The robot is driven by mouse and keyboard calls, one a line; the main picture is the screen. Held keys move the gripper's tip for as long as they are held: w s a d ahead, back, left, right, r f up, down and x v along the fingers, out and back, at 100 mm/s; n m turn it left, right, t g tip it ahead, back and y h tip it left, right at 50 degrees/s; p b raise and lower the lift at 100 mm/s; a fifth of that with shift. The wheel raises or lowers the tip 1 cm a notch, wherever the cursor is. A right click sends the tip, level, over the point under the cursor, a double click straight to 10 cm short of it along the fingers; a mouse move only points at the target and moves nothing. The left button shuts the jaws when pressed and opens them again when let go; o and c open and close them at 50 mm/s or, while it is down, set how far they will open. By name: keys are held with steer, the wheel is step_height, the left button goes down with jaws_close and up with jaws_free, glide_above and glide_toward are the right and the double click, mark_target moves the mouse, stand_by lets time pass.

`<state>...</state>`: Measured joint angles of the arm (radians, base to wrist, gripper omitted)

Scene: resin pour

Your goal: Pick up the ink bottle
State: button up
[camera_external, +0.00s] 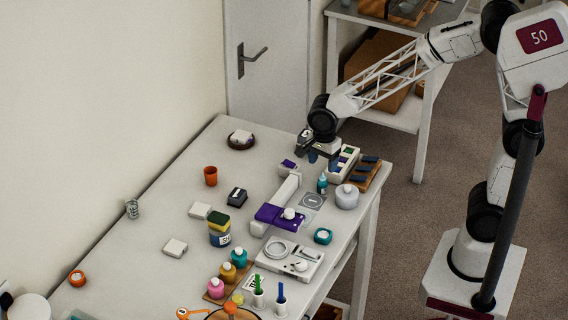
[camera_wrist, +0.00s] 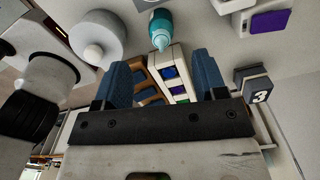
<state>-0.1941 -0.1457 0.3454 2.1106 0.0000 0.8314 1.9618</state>
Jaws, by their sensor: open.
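A small teal bottle with a pointed nozzle (camera_external: 322,183) stands on the table below my gripper and looks like the ink bottle. In the wrist view this teal bottle (camera_wrist: 160,27) is just beyond the fingertips, roughly centred between them. My gripper (camera_external: 323,161) is above the far right part of the table, its blue fingers apart and empty. In the wrist view the gripper (camera_wrist: 164,75) shows a wide gap between the fingers. Pink (camera_external: 216,287), amber (camera_external: 228,272) and teal (camera_external: 239,259) round bottles stand in a row on a wooden tray nearer the front.
A white round jar (camera_external: 347,197) stands close to the right of the nozzle bottle. A white rack with coloured squares (camera_external: 345,162) and a wooden tray of dark blue pieces (camera_external: 369,171) lie behind it. A white-and-purple device (camera_external: 280,212) is at left. The table's left middle has free room.

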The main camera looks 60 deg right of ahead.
mark_target(323, 176)
steer(key=shift+f, duration=0.15)
steer(key=shift+f, duration=1.15)
steer(key=shift+f, duration=0.15)
steer(key=shift+d+f, duration=0.15)
steer(key=shift+f, duration=2.3)
steer(key=c, duration=1)
